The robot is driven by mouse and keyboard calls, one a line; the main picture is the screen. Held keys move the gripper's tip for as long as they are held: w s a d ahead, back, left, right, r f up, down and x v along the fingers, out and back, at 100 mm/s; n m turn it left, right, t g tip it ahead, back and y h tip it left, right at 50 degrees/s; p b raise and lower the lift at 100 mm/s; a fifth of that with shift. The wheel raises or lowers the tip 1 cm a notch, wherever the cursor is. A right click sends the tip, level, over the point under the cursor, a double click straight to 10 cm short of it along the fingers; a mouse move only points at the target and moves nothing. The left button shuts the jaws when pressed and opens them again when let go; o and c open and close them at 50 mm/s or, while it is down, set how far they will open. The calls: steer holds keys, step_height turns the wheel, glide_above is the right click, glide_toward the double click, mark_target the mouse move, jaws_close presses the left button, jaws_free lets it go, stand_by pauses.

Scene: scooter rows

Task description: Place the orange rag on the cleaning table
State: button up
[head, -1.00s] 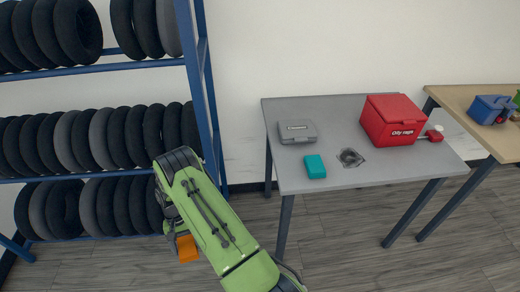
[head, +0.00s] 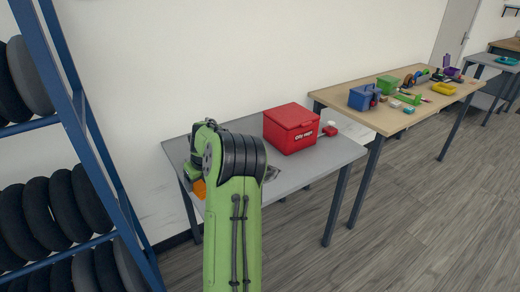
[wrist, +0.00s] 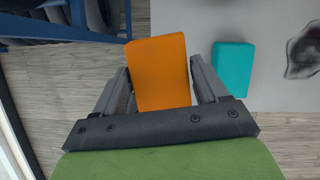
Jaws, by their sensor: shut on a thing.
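The orange rag (wrist: 160,72), a flat block shape, is between the two fingers of my gripper (wrist: 160,82) in the wrist view, and the gripper is shut on it. In the head view only a bit of the rag (head: 199,189) shows at the left of my green arm, which hides most of the gripper. A grey table (head: 318,165) stands at that spot. In the wrist view the rag overlaps the left edge of the table top (wrist: 268,90); whether it touches the top, I cannot tell. A teal block (wrist: 233,69) lies on it, right of the rag.
A red box (head: 291,128) stands at the grey table's back right. A blue tyre rack (head: 85,140) stands to the left. A wooden table (head: 415,110) with a blue bin (head: 362,97) and several small items is to the right. Open floor lies at front right.

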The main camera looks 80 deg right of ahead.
steer(key=shift+s+d+r+m, duration=0.45)
steer(key=shift+s+d+m, duration=0.1)
steer(key=shift+s+m, duration=0.2)
steer(key=shift+s+d+f+g, duration=0.1)
steer(key=shift+s+g, duration=0.2)
step_height(320, 180, down, 10)
steer(key=b, duration=0.3)
steer(key=o, duration=1)
steer(key=shift+o, duration=0.2)
